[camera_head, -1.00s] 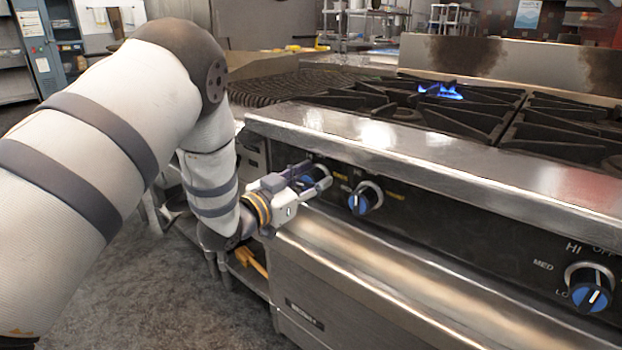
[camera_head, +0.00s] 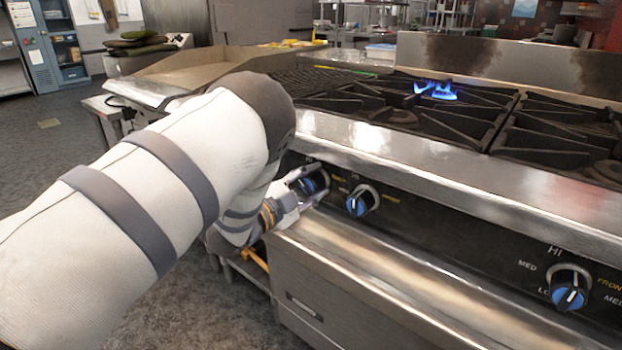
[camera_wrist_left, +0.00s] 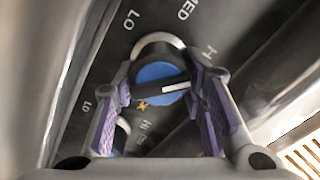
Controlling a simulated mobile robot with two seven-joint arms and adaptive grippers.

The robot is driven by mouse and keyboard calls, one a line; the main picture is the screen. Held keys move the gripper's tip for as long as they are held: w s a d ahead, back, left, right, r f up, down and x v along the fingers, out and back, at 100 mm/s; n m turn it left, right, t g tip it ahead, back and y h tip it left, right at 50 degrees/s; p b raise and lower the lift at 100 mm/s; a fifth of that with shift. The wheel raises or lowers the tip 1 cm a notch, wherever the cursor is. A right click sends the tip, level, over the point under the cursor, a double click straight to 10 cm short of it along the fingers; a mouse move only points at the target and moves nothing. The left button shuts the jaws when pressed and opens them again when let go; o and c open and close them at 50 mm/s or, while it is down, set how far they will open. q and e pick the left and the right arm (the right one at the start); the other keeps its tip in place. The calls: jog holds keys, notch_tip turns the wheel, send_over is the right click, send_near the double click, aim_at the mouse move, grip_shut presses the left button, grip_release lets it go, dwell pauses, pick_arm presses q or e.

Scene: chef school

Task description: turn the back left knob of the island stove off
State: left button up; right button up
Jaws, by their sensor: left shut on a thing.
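The leftmost stove knob (camera_head: 316,181), blue-faced with a dark grip bar, sits on the black front panel. My left gripper (camera_head: 305,184) reaches it from the left and is shut on it. In the left wrist view the knob (camera_wrist_left: 157,72) lies between the two purple-padded fingers of the left gripper (camera_wrist_left: 165,92). Its white pointer line points to the right there, toward a partly hidden "H" marking. A blue flame (camera_head: 436,91) burns on a back burner of the island stove (camera_head: 420,150). My right gripper is out of view.
A second blue knob (camera_head: 361,201) sits close to the right of the gripped one, and another knob (camera_head: 568,288) is farther right. The steel front ledge overhangs the panel. A steel oven front lies below. Open floor (camera_head: 60,150) is at the left.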

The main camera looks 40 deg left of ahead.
pick_arm(q)
jog(key=m, duration=0.4)
jog(key=shift+m+p, duration=0.3)
jog(key=shift+p, duration=0.1)
jog(key=shift+f+m, duration=0.2)
jog(key=shift+m, duration=2.4)
jog(key=o, duration=1.2)
jog(key=shift+c, duration=0.2)
jog(key=shift+s, duration=0.1)
jog(key=s, duration=1.1)
jog(key=shift+s+a, duration=0.4)
jog(key=shift+a, duration=0.05)
